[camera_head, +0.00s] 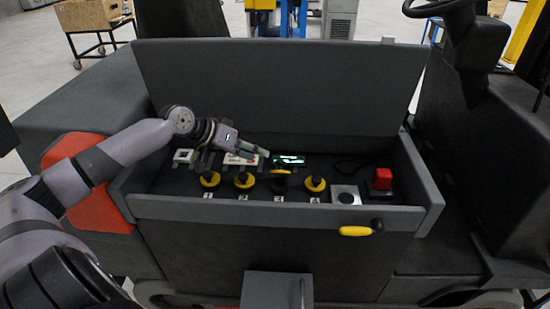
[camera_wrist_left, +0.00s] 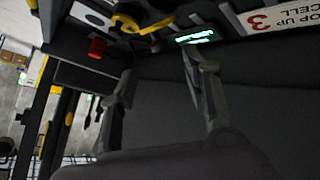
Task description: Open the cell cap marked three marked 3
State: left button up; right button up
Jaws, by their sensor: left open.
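A row of black-and-yellow cell caps stands in the dark panel box. A white "POP UP CELL 3" label (camera_wrist_left: 278,18) shows there.
A lit green display (camera_head: 289,159) is just right of the gripper. The box's front wall (camera_head: 250,212) and open lid (camera_head: 290,85) bound the panel. A yellow handle (camera_head: 355,231) sticks out in front.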

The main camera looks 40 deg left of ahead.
aim_at(280, 168)
pick_arm(q)
jog(key=p+x, duration=0.2)
jog(key=x, duration=0.5)
jog(key=shift+w, duration=0.1)
jog(key=shift+w+d+f, duration=0.3)
jog(key=shift+w+f, duration=0.05)
jog(key=shift+f, duration=0.15)
pick_arm(e)
jog(key=shift+s+d+r, duration=0.1)
jog(key=shift+s+r, duration=0.3)
jog(key=shift+r, duration=0.2)
jog(key=shift+s+d+r, duration=0.1)
jog(key=shift+s+r, duration=0.25)
jog(key=shift+r, duration=0.25)
pick_arm(q)
jog(key=shift+c, duration=0.3)
jog(key=shift+c, duration=0.7)
grip_shut()
pick_arm(e)
jog(key=shift+w, duration=0.15)
